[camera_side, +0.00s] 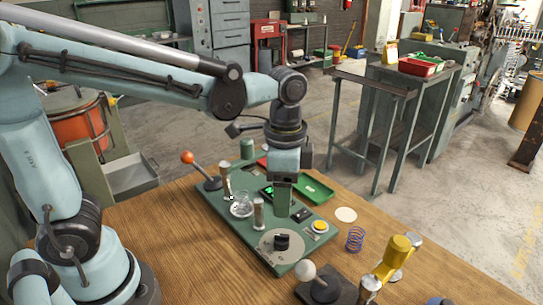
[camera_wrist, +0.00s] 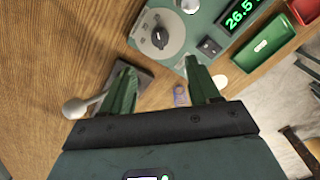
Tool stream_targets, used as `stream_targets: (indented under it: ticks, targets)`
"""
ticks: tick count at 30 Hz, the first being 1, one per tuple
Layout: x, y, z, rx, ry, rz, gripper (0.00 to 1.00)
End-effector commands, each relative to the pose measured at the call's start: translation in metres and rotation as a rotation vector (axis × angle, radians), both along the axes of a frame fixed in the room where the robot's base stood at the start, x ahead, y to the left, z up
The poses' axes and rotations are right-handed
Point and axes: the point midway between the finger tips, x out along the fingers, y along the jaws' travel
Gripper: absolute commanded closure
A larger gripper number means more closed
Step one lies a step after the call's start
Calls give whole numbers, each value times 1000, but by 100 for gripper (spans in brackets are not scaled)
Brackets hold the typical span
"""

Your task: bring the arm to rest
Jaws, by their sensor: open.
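My gripper (camera_side: 282,212) points straight down over the green coiler panel (camera_side: 228,222) in the side view, near its dial (camera_side: 282,242). In the wrist view its two green fingers (camera_wrist: 160,66) are spread wide with nothing between them. The arm reaches across from the left, bent down at the wrist. The panel, its dial (camera_wrist: 159,38) and a lit green display reading about 26.5 (camera_wrist: 243,15) lie beyond the fingertips in the wrist view. The exact height of the fingertips above the panel is hard to tell.
An orange-knobbed lever (camera_side: 187,157) stands behind left. A white-knobbed lever (camera_side: 305,270), a yellow-handled device (camera_side: 397,252), a purple-blue spring (camera_side: 355,239) and a pale disc (camera_side: 346,214) are at the front right. A green tray (camera_side: 316,187) lies behind. Bare wooden table (camera_side: 190,265) is at the left front.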

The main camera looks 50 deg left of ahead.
Motion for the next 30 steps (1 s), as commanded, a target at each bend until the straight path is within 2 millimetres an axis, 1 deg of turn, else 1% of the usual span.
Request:
stream_targets:
  ticks: [4,14,17,20,30]
  targets:
    - [0,0,6,0,0,0,39]
    - [0,0,7,-1,-1,1,39]
    - [-2,4,8,-5,-18,26,39]
    - [-5,13,9,-20,-73,99,39]
    - [-23,62,8,-148,-401,541,39]
